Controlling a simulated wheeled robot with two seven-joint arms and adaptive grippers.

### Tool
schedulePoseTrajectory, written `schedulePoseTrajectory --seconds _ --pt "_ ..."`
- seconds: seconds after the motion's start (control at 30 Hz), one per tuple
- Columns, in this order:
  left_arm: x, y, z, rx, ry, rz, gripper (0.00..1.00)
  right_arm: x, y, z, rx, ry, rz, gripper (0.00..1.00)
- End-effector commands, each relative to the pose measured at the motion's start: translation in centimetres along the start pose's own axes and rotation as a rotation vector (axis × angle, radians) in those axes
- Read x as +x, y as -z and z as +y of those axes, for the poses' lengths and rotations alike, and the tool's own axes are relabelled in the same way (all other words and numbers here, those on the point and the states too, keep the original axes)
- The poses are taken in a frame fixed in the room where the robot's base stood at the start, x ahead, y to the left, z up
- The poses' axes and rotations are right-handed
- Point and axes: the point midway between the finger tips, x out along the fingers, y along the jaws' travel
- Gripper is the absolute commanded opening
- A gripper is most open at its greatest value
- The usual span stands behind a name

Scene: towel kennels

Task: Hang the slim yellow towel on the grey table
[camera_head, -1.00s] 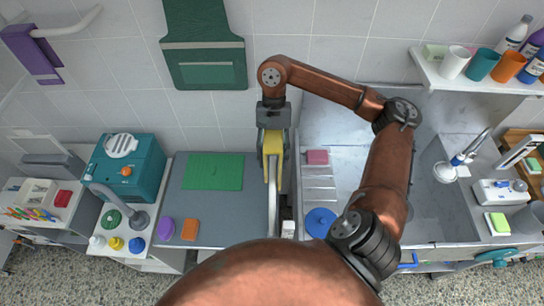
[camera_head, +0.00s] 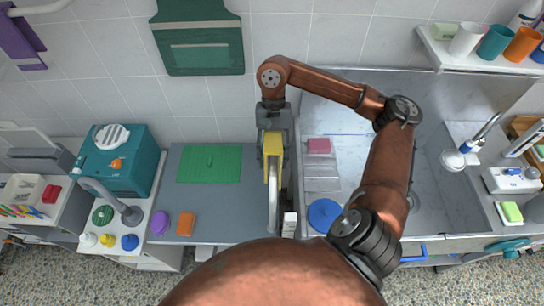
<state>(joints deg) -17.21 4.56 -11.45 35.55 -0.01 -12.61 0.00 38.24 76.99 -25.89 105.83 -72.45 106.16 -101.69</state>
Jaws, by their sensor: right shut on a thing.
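The slim yellow towel (camera_head: 272,145) is in my right gripper (camera_head: 272,150), which is shut on it and points down at the right edge of the grey table (camera_head: 215,212). The towel's upper part shows between the fingers. A pale curved bar (camera_head: 273,200) runs down just below it, and I cannot tell whether the towel touches it. The lower end of the towel is hidden. My left gripper is not in view.
On the grey table lie a green mat (camera_head: 209,164), a purple disc (camera_head: 161,223) and an orange block (camera_head: 186,223). A sink counter with a blue round lid (camera_head: 324,215) stands to the right. A teal machine (camera_head: 118,160) stands to the left.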

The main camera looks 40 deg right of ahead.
Motion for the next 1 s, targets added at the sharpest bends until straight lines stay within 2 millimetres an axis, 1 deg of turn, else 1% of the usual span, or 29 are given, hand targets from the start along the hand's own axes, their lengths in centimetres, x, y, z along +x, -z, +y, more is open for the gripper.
schedulePoseTrajectory --seconds 0.03,0.1,1.0 --pt "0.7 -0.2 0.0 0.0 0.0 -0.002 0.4 0.7 0.3 0.0 0.0 0.0 -0.001 0.14" --pt "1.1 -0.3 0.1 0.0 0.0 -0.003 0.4 1.2 0.5 0.0 0.0 0.0 0.0 0.14" --pt "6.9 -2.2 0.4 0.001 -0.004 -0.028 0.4 7.5 3.1 0.0 0.0 -0.001 -0.002 0.14"
